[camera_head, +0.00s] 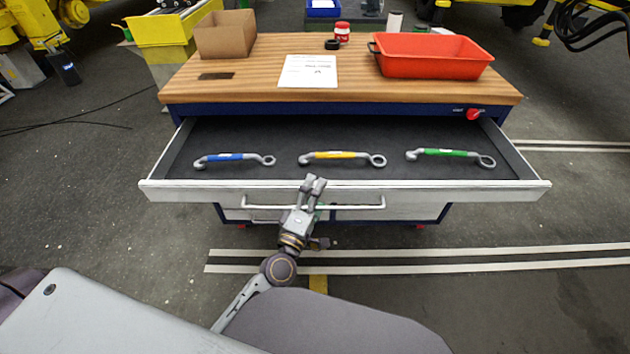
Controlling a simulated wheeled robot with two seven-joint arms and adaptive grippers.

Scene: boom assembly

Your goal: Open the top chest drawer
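The top drawer (470,187) of the chest is pulled far out, and its dark lined inside shows. A blue wrench (232,158), a yellow wrench (345,156) and a green wrench (450,154) lie in it side by side. The drawer's handle (355,207) is a pale bar along the front. My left gripper (314,181) is at the handle, a little left of its middle, with its fingertips near the drawer's front edge. The fingers look close together, but whether they are closed around the bar is not clear. My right gripper is not in view.
The chest's wooden top (260,75) carries a cardboard box (226,35), a paper sheet (308,71), a red bin (431,57) and a red-lidded jar (342,31). A red knob (473,114) is at the right edge. Lower drawers are shut.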

